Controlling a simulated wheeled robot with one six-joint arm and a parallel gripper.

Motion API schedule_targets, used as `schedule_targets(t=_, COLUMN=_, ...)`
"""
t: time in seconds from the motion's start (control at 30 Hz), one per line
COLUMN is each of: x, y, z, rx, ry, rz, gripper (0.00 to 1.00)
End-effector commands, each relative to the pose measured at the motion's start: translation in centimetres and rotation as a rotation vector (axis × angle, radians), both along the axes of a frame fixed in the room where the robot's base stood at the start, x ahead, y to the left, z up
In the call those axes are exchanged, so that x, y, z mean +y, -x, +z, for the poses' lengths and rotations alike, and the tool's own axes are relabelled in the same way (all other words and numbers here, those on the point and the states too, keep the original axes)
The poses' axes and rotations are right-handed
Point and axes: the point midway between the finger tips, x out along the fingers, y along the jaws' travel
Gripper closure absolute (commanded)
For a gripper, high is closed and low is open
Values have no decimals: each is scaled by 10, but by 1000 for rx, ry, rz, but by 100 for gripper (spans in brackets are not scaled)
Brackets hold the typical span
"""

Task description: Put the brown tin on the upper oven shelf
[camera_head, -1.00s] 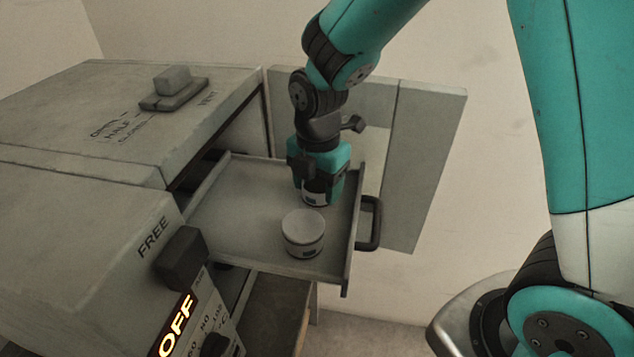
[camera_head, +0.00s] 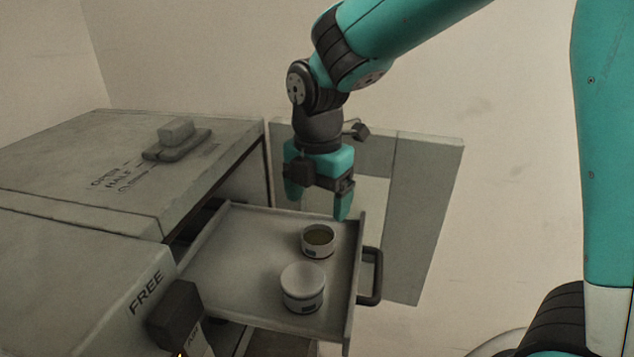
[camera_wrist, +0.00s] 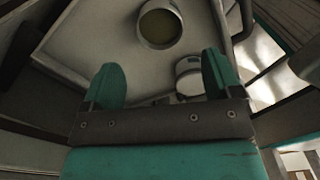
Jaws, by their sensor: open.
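A short round tin with an olive-brown inside (camera_head: 318,252) stands upright on a pulled-out grey oven shelf (camera_head: 235,245), near the shelf's right end. In the wrist view the same tin (camera_wrist: 159,29) shows beyond the fingertips. A second tin with a pale grey top (camera_head: 303,290) stands close in front of it, apart from it, and shows in part in the wrist view behind a finger (camera_wrist: 189,68). My gripper (camera_head: 318,203) is open and empty above the brown tin, fingers pointing down. Whether this is the upper shelf I cannot tell.
The shelf has a raised rim and a dark handle (camera_head: 371,277) at its right end. The grey oven body (camera_head: 110,195) with a sliding vent knob (camera_head: 177,138) stands left. A flat grey panel (camera_head: 425,200) stands behind. The shelf's left part is clear.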

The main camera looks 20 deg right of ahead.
Motion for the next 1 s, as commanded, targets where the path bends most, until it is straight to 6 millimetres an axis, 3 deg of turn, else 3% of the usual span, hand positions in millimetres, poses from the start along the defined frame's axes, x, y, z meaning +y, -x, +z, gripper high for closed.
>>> schedule_targets(t=0.13, x=0, y=0, z=25, rx=-3, ry=-1, rz=0, gripper=16)
schedule_targets(t=0.37, x=1, y=9, z=40, rx=-4, ry=-15, rz=-69, gripper=16)
schedule_targets(t=0.47, x=5, y=29, z=43, rx=-4, ry=-52, rz=-234, gripper=16)
schedule_targets(t=0.8, x=32, y=139, z=39, rx=140, ry=-250, rz=-1117, gripper=16)
schedule_targets(t=1.0, x=41, y=177, z=36, rx=250, ry=-290, rz=-1420, gripper=16)
